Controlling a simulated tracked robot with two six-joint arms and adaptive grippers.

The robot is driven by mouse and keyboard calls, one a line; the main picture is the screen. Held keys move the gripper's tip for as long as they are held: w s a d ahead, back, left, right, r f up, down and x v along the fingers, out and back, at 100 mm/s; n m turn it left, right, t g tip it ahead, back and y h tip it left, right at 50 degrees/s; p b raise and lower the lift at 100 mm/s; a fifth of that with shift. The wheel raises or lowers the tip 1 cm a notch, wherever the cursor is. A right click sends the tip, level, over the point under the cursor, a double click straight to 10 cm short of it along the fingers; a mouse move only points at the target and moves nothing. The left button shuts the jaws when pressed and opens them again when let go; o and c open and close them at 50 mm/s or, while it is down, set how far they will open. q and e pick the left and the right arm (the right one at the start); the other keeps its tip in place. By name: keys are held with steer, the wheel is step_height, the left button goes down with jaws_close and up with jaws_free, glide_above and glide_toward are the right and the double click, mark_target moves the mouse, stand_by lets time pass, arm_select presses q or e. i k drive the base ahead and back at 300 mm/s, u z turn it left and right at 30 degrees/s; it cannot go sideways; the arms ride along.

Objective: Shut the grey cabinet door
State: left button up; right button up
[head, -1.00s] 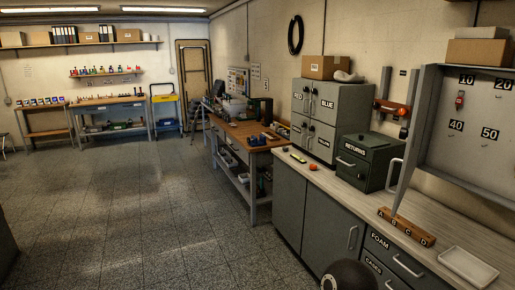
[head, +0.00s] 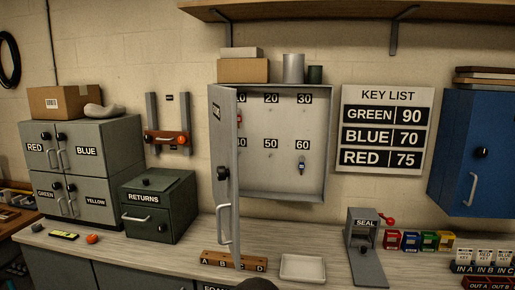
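The grey cabinet (head: 265,185) hangs on the wall in the middle of the head view. Its door (head: 222,160) stands wide open, hinged on the left side and swung out towards me, so I see it nearly edge-on. The door has a long handle (head: 224,225) and a black knob (head: 222,173). Inside are numbered hooks. A key with a red tag (head: 239,118) hangs at the upper left, partly hidden by the door, and one with a blue tag (head: 301,165) hangs under 60. Neither of my grippers is in view.
On the counter (head: 200,257), below the cabinet, are a wooden A-to-D block (head: 235,262) and a white tray (head: 302,268). A green RETURNS box (head: 158,205) stands left, beyond it grey lockers (head: 90,165). A SEAL device (head: 365,240) stands right. A blue cabinet (head: 477,150) hangs at far right.

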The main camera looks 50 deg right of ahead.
mark_target(222, 101)
steer(key=z, duration=0.65)
steer(key=i, duration=1.25)
steer(key=z, duration=0.65)
steer(key=k, duration=0.8)
steer(key=z, duration=0.15)
steer(key=i, duration=0.85)
steer(key=u, duration=0.1)
steer(key=k, duration=0.9)
steer(key=z, duration=0.05)
